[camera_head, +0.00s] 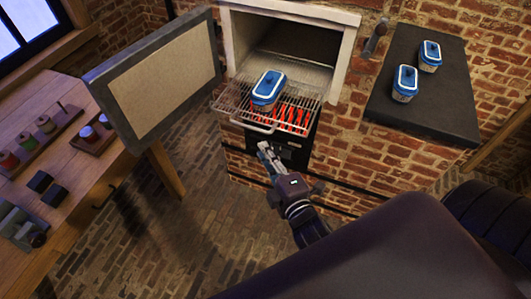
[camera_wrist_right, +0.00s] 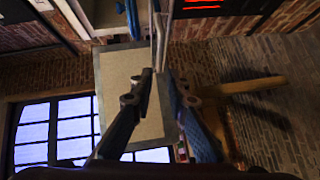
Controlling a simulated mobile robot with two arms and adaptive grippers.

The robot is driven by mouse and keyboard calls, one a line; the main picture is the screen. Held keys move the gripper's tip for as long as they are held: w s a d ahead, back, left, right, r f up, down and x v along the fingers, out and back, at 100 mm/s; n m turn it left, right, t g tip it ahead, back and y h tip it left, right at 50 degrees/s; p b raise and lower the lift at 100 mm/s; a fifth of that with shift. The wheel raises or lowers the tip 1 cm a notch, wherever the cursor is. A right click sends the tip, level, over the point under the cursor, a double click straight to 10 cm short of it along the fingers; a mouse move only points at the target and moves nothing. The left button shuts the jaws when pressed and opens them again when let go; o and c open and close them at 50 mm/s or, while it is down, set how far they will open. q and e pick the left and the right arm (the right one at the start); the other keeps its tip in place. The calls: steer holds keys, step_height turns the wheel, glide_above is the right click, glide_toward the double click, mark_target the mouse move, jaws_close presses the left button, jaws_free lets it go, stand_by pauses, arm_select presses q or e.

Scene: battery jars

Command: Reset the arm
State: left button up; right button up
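My right gripper (camera_head: 264,150) is just below and in front of the handle of a pulled-out wire rack (camera_head: 230,98), apart from it as far as I can tell. In the right wrist view its two fingers (camera_wrist_right: 157,76) lean towards each other with a narrow gap between the tips and nothing held there. A glass jar with a blue lid (camera_head: 269,90) stands on the rack. Two similar jars, one nearer (camera_head: 405,84) and one farther (camera_head: 430,56), stand on the dark counter at the right. My left gripper is not in view.
The oven (camera_head: 290,42) is open, its door (camera_head: 160,80) swung out left. Red-glowing bars (camera_head: 291,116) lie under the rack. A dark slab (camera_head: 440,105) is on the right brickwork. A wooden bench (camera_head: 85,185) with small items stands left. The floor (camera_head: 200,240) between is clear.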

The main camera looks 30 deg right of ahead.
stand_by(0.3)
steer(key=s+a+f+m+g+y, duration=0.1)
steer(key=s+f+m+g, duration=0.2)
steer(key=f, duration=0.9)
steer(key=s+a+f+m+g, duration=0.15)
steer(key=s+f, duration=0.45)
steer(key=f, duration=0.6)
steer(key=s+a+f+m+g+y, duration=0.15)
steer(key=s+f+g, duration=0.25)
steer(key=f, duration=0.8)
steer(key=s+d+f+m+g, duration=0.2)
steer(key=s+f, duration=0.3)
steer(key=s, duration=0.3)
steer(key=s+d+f+m+g+h, duration=0.1)
steer(key=s+f+m+g, duration=0.1)
steer(key=s+f, duration=0.4)
steer(key=s+d+f+m+g, duration=0.2)
steer(key=s+f, duration=0.3)
steer(key=s, duration=0.6)
steer(key=shift+s+d+f+m+g+b, duration=0.35)
steer(key=shift+f+m+g, duration=0.1)
steer(key=shift+m, duration=0.15)
